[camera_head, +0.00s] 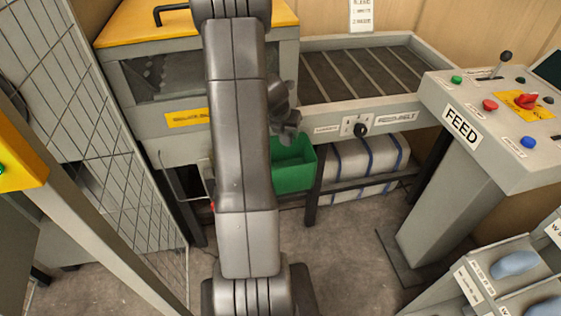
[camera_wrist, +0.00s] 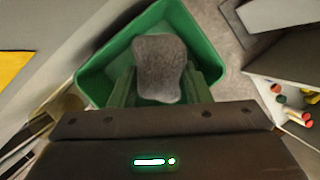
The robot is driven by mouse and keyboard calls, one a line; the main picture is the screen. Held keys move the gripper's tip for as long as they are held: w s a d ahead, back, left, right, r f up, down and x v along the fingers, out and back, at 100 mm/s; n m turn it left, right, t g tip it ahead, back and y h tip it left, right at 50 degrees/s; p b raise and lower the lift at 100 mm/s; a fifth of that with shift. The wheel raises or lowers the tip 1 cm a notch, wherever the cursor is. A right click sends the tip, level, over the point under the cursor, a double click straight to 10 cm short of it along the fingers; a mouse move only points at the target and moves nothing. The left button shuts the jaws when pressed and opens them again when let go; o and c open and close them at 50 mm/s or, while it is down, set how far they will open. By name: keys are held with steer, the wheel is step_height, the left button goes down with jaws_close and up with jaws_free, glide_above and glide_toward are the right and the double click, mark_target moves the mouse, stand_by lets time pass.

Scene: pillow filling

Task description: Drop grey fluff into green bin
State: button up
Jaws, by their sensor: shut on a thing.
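The green bin (camera_head: 293,166) stands under the machine, partly hidden behind my arm in the head view. In the wrist view the green bin (camera_wrist: 88,84) opens right below my gripper. My gripper (camera_wrist: 160,88) is shut on the grey fluff (camera_wrist: 160,62), a rounded fuzzy lump between the two fingers. In the wrist view the fluff appears over the bin's opening. Its height above the bin floor is hard to tell. In the head view the fluff is hidden.
A feed belt (camera_head: 362,70) runs at the back. A control stand marked FEED (camera_head: 462,125) is at the right. Strapped white bales (camera_head: 362,160) lie on a rack beside the bin. A wire mesh fence (camera_head: 115,130) is at the left. Compartments with blue lumps (camera_head: 514,264) are at the lower right.

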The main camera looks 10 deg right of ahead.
mark_target(286, 144)
steer(key=shift+s+f+b, duration=0.15)
steer(key=shift+f+b, duration=0.35)
step_height(286, 144, down, 5)
steer(key=b, duration=0.5)
steer(key=shift+r, duration=0.1)
steer(key=o, duration=1)
steer(key=shift+o, duration=0.2)
steer(key=shift+r, duration=0.1)
steer(key=p+v, duration=0.2)
steer(key=v, duration=1.1)
steer(key=shift+r, duration=0.3)
steer(key=shift+a+f, duration=0.1)
